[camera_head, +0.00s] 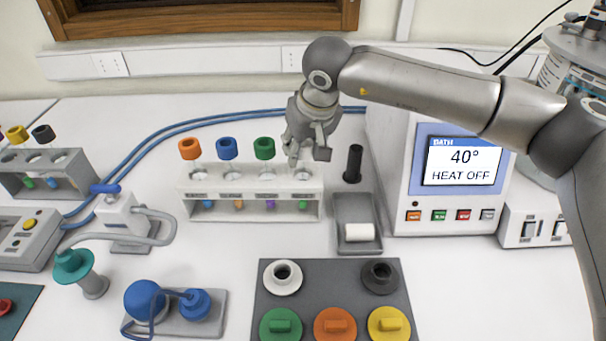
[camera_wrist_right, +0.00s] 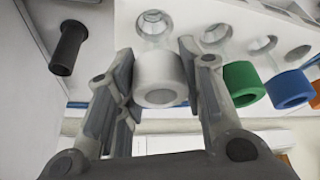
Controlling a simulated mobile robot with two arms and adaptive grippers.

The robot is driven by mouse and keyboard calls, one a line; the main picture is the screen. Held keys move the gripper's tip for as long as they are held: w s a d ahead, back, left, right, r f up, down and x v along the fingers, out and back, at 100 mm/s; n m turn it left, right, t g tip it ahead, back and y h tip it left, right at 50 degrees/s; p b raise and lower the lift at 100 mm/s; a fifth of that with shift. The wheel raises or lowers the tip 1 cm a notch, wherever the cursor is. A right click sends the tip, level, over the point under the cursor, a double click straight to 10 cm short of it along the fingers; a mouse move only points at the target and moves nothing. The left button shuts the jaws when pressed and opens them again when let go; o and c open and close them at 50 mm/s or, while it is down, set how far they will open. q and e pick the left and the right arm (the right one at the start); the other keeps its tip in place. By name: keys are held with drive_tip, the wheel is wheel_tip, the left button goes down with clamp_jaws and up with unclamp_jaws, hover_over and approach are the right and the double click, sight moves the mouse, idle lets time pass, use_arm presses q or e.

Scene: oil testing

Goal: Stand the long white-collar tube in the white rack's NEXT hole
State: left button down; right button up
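The white rack (camera_head: 250,206) stands mid-table with orange (camera_head: 190,148), blue (camera_head: 227,148) and green (camera_head: 265,148) capped tubes at its first three holes from the left. My right gripper (camera_head: 307,158) is low over the rightmost hole (camera_head: 303,174). In the right wrist view, my right gripper's fingers (camera_wrist_right: 157,75) sit on either side of the white-collar tube (camera_wrist_right: 160,80) and look closed on its collar. The clear tube lines up with the end hole; how deep it sits is hidden. My left gripper is out of view.
A black upright post (camera_head: 353,164) and a grey tray (camera_head: 352,208) with a white cylinder are right of the rack. The heating bath (camera_head: 448,210) stands further right. A dark mat (camera_head: 335,268) with coloured knobs lies in front. Another rack (camera_head: 45,185) is at left.

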drive_tip(key=o, duration=0.5)
drive_tip(key=shift+o, duration=0.2)
drive_tip(key=v, duration=1.2)
